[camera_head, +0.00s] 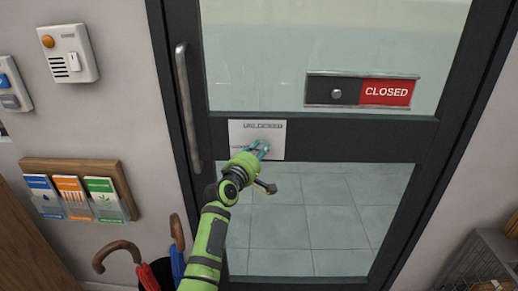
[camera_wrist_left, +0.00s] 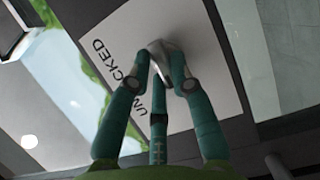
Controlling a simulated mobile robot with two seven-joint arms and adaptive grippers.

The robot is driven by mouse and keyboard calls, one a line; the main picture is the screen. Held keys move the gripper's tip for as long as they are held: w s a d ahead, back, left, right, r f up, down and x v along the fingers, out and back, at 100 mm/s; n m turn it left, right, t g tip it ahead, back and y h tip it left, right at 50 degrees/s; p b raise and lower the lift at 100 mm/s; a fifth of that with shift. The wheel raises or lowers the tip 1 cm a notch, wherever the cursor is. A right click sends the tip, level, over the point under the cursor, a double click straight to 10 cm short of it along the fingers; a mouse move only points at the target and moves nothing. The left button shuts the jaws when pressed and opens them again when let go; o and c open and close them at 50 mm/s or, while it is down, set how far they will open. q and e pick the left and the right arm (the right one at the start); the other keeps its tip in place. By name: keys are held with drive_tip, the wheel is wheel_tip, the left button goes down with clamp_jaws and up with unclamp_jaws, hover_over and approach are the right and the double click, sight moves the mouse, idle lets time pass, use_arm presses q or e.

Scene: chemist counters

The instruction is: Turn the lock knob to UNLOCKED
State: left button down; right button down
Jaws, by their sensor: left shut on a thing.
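The lock plate (camera_head: 242,134) is a white panel on the dark middle rail of the glass door. The word UNLOCKED runs along its top edge, and smaller lettering at its left is too small to read surely. My left gripper (camera_head: 261,149) reaches it from below, with its teal fingers against the plate's middle. In the left wrist view the fingers of my left gripper (camera_wrist_left: 163,75) are shut around the silver lock knob (camera_wrist_left: 163,47) on the white plate (camera_wrist_left: 198,45). The fingers partly cover the knob, so I cannot tell which way it points. My right gripper is not in view.
A vertical door handle (camera_head: 187,105) stands left of the plate. A sliding sign (camera_head: 386,93) reading CLOSED is up to the right. A leaflet rack (camera_head: 75,165) and umbrellas (camera_head: 120,246) are at the left. A crate (camera_head: 485,262) is at the lower right.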

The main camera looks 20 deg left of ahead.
use_arm(q)
drive_tip(key=m+g+p, duration=0.1)
drive_tip(key=m+p, duration=0.1)
drive_tip(key=p, duration=0.1)
drive_tip(key=m+g+y+p, duration=0.1)
drive_tip(key=m+p, duration=0.1)
drive_tip(key=p, duration=0.2)
drive_tip(key=r+m+p, duration=0.1)
drive_tip(key=m+p, duration=0.1)
drive_tip(key=p, duration=0.1)
drive_tip(key=shift+w+d+g+y+p, duration=0.1)
drive_tip(key=shift+d+g+y+p, duration=0.2)
drive_tip(key=shift+g, duration=0.1)
drive_tip(key=shift+w+d+f+m+g+y+b, duration=0.1)
drive_tip(key=shift+m+g+y, duration=0.25)
drive_tip(key=shift+m+y, duration=0.55)
drive_tip(key=shift+s+d+f+m+g+y+b, duration=0.15)
drive_tip(key=shift+m+g+y, duration=0.25)
drive_tip(key=shift+m, duration=1.05)
drive_tip(key=shift+w+d+f+m+g+y+b, duration=0.15)
drive_tip(key=shift+m+g+y, duration=0.1)
drive_tip(key=shift+m+y, duration=0.7)
drive_tip(key=shift+a+m+h, duration=0.1)
drive_tip(key=shift+m+h, duration=0.15)
drive_tip(key=shift+m, duration=0.05)
drive_tip(key=c, duration=1.1)
unclamp_jaws()
